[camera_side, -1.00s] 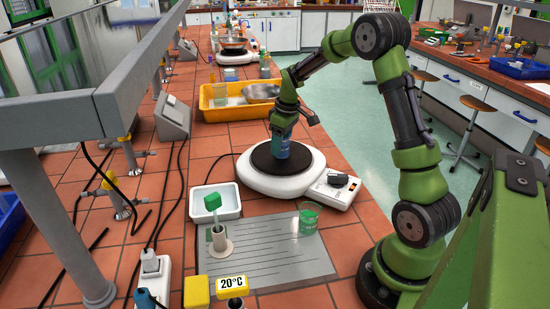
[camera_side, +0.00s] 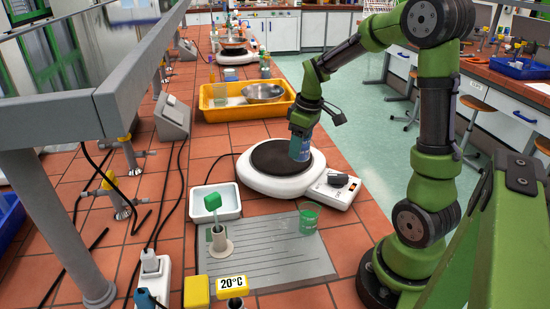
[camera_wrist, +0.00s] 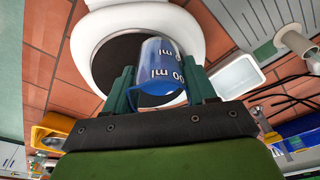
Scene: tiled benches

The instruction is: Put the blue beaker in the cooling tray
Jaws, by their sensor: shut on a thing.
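The blue beaker (camera_side: 300,149) is held in my gripper (camera_side: 303,132) over the right side of the hot plate's dark disc; it appears slightly raised and tilted. In the wrist view my gripper (camera_wrist: 161,88) has one finger on each side of the clear beaker (camera_wrist: 161,66), with its blue tint and white "ml" marks. A flat grey ribbed tray (camera_side: 270,264) lies in front of the hot plate, with a "20°C" sign (camera_side: 232,282) at its front edge. Nothing names the cooling tray outright; this one, by its sign, may be it.
The white hot plate (camera_side: 265,182) stands under the beaker. A small white tray (camera_side: 232,212) and a yellow tray (camera_side: 215,114) are nearby.

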